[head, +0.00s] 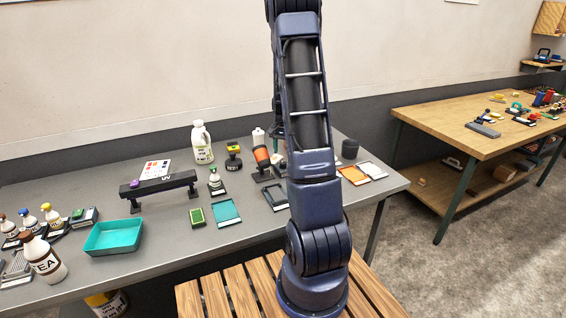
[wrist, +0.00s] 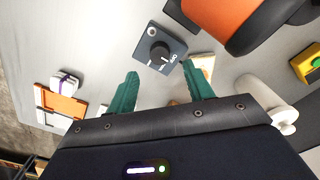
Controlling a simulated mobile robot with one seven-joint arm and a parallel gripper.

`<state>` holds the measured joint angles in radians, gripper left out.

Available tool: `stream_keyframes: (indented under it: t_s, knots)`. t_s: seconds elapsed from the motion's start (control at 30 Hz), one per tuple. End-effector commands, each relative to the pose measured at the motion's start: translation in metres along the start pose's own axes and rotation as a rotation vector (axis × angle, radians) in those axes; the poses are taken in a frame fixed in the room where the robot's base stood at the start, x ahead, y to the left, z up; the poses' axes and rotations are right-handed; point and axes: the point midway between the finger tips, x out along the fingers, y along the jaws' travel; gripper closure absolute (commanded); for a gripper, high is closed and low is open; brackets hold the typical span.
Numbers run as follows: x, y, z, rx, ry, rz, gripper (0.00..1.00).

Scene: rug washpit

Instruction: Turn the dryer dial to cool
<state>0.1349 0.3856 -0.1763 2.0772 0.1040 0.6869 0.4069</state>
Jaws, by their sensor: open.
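The dryer dial (wrist: 159,53) is a round black knob on a dark grey box (wrist: 175,45) with white lettering, at the upper middle of the wrist view. White marks show by the knob, but I cannot read its setting. My gripper (wrist: 162,82) is open, its two green fingers apart and empty. The dial lies beyond the fingertips, between their lines, and I see no contact. In the head view my arm hides the dial and most of the gripper.
An orange and black cylinder (wrist: 235,18) lies close right of the dial box; it also shows in the head view (head: 262,157). A white bottle (head: 202,143), teal tray (head: 113,237) and black bar stand (head: 158,185) are on the grey table (head: 165,255).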

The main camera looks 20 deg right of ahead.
Motion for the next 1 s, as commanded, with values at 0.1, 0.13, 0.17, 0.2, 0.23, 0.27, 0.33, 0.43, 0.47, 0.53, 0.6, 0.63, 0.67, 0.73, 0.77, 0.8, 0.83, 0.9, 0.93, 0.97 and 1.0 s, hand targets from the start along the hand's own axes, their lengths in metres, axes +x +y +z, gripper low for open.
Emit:
stream_keyframes:
  t_s: [0.1, 0.13, 0.17, 0.2, 0.23, 0.27, 0.33, 0.43, 0.47, 0.53, 0.6, 0.63, 0.67, 0.73, 0.77, 0.8, 0.83, 0.9, 0.93, 0.97, 1.0]
  knots:
    - [0.022, 0.0, 0.001, -0.001, -0.003, 0.002, 0.48]
    - [0.027, 0.0, 0.001, -0.001, -0.003, 0.002, 0.48]
    - [0.032, 0.0, 0.001, -0.001, -0.003, 0.002, 0.48]
    - [0.038, 0.0, 0.001, -0.001, -0.003, 0.001, 0.48]
    - [0.042, 0.0, 0.001, -0.001, -0.003, 0.002, 0.48]
    - [0.045, 0.0, 0.001, -0.001, -0.003, 0.002, 0.48]
    - [0.052, 0.0, 0.001, -0.001, -0.001, 0.001, 0.48]
    - [0.06, 0.0, 0.001, 0.0, -0.001, 0.001, 0.48]
    - [0.061, 0.0, 0.001, 0.0, -0.001, 0.001, 0.48]
    - [0.063, 0.0, 0.0, 0.0, -0.001, 0.0, 0.48]
    - [0.064, 0.0, 0.0, 0.0, 0.0, 0.0, 0.48]
    - [0.064, 0.0, 0.0, 0.0, 0.0, 0.0, 0.48]
    - [0.064, 0.0, 0.0, 0.0, 0.0, 0.0, 0.48]
    - [0.064, 0.0, 0.0, 0.0, 0.0, 0.0, 0.48]
    - [0.064, 0.0, 0.0, -0.001, 0.0, 0.0, 0.48]
    - [0.064, 0.0, 0.0, -0.001, 0.0, 0.0, 0.48]
    - [0.064, 0.0, 0.0, -0.001, 0.0, 0.0, 0.5]
    - [0.064, 0.0, 0.0, -0.001, 0.0, 0.0, 0.64]
    - [0.064, 0.0, 0.0, -0.001, 0.0, 0.0, 0.7]
    - [0.064, 0.0, 0.0, -0.001, 0.0, 0.0, 0.76]
    - [0.064, 0.0, 0.0, -0.001, 0.0, 0.0, 0.84]
